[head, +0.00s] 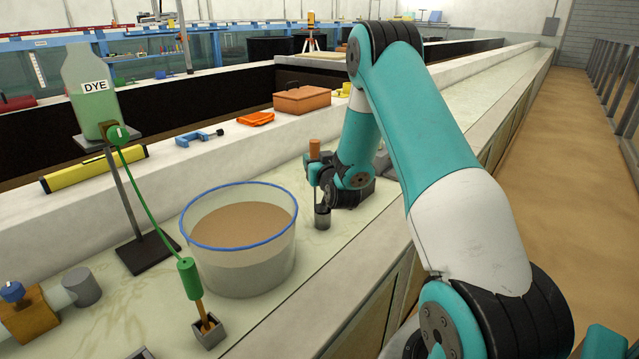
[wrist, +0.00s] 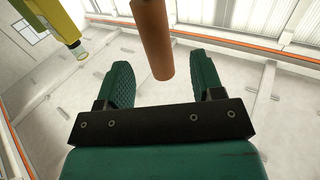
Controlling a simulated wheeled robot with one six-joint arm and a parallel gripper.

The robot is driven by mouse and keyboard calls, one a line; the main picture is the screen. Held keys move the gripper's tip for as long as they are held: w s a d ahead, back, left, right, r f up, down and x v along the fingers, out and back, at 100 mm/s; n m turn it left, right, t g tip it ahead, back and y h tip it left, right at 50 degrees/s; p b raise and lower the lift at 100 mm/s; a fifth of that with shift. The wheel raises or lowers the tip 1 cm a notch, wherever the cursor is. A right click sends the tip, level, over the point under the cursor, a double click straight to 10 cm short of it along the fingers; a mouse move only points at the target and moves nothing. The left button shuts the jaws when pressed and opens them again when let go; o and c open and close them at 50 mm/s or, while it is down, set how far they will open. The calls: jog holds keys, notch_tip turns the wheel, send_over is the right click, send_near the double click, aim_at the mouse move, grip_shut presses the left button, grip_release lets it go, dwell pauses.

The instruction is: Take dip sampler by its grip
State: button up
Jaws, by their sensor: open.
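The dip sampler stands upright on the pale bench in the head view. Its brown cylindrical grip (head: 314,149) is at the top, and a dark grey cup (head: 322,217) is at the bottom. My gripper (head: 322,180) is low beside it, partly hidden among my dark wrist parts. In the wrist view the brown grip (wrist: 153,38) comes down from the top edge, and its end shows between the two green fingers of my gripper (wrist: 163,80). The fingers are spread, with a gap on each side of the grip. I cannot tell how deep the grip sits between them.
A blue-rimmed tub (head: 239,246) of brown liquid stands left of the sampler. A green-handled tool (head: 188,278) stands in a small square socket. A blue clamp (head: 200,137) and brown toolbox (head: 301,99) lie on the ledge.

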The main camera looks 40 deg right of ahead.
aim_at(313, 153)
jog(key=shift+w+d+p, duration=0.3)
jog(key=shift+w+p, duration=0.15)
jog(key=shift+w, duration=0.15)
jog(key=p+x, duration=0.2)
jog(key=x, duration=0.3)
jog(key=shift+f, duration=0.2)
grip_shut()
